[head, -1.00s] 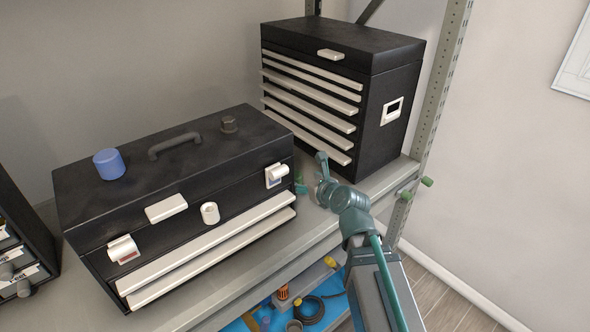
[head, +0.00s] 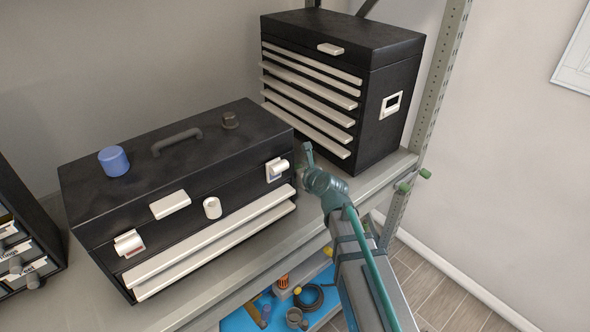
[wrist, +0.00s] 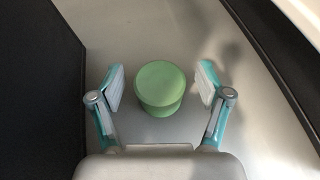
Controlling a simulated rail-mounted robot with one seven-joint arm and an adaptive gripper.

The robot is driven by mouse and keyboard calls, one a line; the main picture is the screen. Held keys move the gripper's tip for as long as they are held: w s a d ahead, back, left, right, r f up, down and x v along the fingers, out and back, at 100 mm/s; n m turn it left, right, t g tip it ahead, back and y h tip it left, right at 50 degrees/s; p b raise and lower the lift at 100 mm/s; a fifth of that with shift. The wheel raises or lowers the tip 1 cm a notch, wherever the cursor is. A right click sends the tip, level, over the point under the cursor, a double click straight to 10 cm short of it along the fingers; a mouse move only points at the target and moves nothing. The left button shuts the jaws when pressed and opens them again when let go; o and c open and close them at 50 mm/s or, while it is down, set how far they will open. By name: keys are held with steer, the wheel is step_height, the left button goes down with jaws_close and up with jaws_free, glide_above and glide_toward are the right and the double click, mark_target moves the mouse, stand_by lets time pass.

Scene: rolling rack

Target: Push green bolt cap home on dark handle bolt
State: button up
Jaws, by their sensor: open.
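The green cap (wrist: 161,86) is a short round cylinder standing upright on the grey shelf (wrist: 215,45) in the wrist view. My gripper (wrist: 160,83) is open, with one finger on each side of the cap and a visible gap to it on both sides. In the head view my gripper (head: 308,158) is low in the gap between the black toolbox and the black drawer chest; the cap is mostly hidden there.
The black toolbox (head: 95,200) with a blue cylinder (head: 114,160) on its lid stands left of my gripper. The black drawer chest (head: 377,135) stands behind right. Green-ended pegs (head: 425,174) stick out by the rack post. A lower shelf holds loose items.

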steer(key=c, duration=1)
steer(key=shift+r, duration=0.1)
steer(key=shift+c, duration=0.2)
